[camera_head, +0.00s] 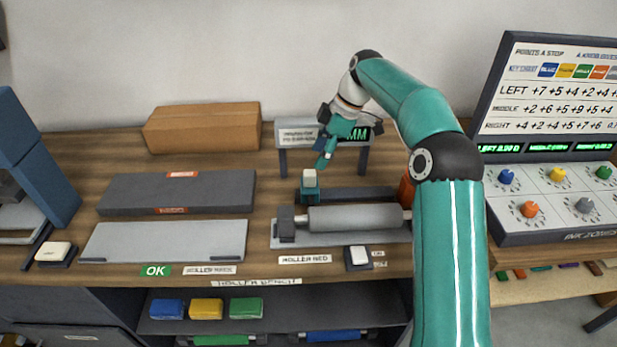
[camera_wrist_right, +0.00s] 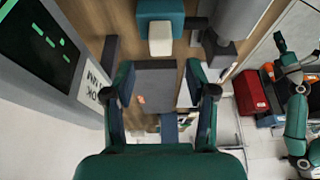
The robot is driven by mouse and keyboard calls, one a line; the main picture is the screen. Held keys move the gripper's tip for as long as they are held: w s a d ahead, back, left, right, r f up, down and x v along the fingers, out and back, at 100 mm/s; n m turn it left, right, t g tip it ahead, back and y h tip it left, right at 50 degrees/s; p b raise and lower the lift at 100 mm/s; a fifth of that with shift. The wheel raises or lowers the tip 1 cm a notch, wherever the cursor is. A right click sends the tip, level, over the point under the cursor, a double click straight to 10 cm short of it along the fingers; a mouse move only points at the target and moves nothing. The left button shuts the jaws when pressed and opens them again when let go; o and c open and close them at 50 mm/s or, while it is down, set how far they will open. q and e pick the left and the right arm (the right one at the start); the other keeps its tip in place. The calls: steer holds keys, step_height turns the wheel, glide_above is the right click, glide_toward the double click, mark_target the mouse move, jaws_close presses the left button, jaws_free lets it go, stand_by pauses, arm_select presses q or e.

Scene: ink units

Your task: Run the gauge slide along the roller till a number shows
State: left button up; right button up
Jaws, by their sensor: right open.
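The gauge slide (camera_head: 310,188) is a teal block with a pale knob, at the left end of a dark rail behind the roller. The grey roller (camera_head: 355,217) lies on a light plate. My right gripper (camera_head: 322,161) is open and empty, just above the slide's knob. In the right wrist view the slide's pale knob (camera_wrist_right: 160,38) is beyond the open, empty fingers (camera_wrist_right: 160,75), apart from them. A small teal arm in the right wrist view looks like my left.
A dark slab (camera_head: 177,191) and a light plate (camera_head: 165,241) lie to the left, with a brown box (camera_head: 203,128) behind. A white button (camera_head: 358,254) sits in front of the roller. The knob console (camera_head: 555,204) stands to the right. My right arm crosses over the bench's right part.

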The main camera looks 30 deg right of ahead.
mark_target(309, 172)
steer(key=x, duration=0.7)
steer(key=shift+f, duration=0.15)
steer(key=shift+w, duration=0.1)
jaws_close()
